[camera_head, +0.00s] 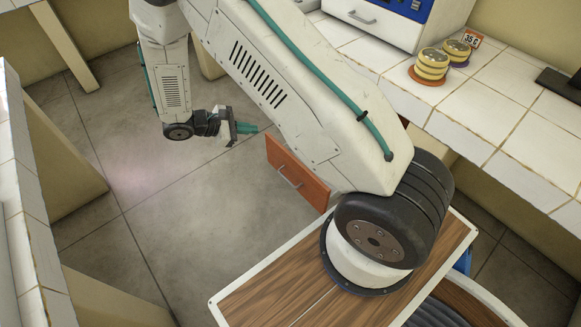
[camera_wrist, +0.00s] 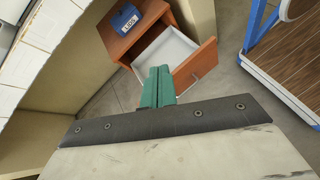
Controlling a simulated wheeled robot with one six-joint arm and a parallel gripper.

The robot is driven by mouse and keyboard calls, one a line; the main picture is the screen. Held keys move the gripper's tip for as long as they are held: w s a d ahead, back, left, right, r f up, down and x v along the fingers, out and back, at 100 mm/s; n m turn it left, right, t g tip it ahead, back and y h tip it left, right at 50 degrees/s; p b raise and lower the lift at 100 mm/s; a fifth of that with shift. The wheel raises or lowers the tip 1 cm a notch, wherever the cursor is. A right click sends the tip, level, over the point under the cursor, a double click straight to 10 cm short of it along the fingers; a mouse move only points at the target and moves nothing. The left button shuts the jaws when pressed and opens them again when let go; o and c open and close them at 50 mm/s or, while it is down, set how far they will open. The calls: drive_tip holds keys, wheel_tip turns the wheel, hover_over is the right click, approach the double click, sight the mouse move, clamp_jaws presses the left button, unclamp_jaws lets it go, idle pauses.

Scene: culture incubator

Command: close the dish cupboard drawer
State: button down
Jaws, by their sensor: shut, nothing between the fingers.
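The dish cupboard drawer (camera_wrist: 194,64) stands pulled out from its reddish-brown cupboard (camera_wrist: 140,28) in the wrist view. Its light inside shows and looks empty where visible. In the head view only its orange-brown front (camera_head: 297,172) with a metal handle shows beneath my arm; the cupboard itself is hidden there. My gripper (camera_wrist: 158,85) has green fingers shut together with nothing between them. In the wrist view the fingertips overlap the near part of the drawer; I cannot tell whether they touch. In the head view my gripper (camera_head: 246,128) is left of the drawer front, apart from it.
A blue box with a label (camera_wrist: 125,18) sits on the cupboard top. A tiled counter (camera_head: 480,110) on the right bears stacked dishes (camera_head: 431,65) and a white device (camera_head: 375,20). Another tiled counter (camera_head: 25,230) stands at the left. Grey floor (camera_head: 190,215) between them is clear.

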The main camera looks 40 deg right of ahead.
wheel_tip(320, 180, down, 14)
drive_tip(key=f+n+t+h, duration=0.1)
drive_tip(key=n+t+h, duration=0.1)
drive_tip(key=n, duration=0.2)
drive_tip(key=n+t, duration=0.2)
drive_tip(key=n, duration=0.1)
approach(297, 164)
drive_tip(key=shift+h, duration=0.4)
drive_tip(key=x, duration=0.5)
drive_tip(key=shift+d+f, duration=0.1)
drive_tip(key=shift+f, duration=0.3)
drive_tip(key=shift+d, duration=0.5)
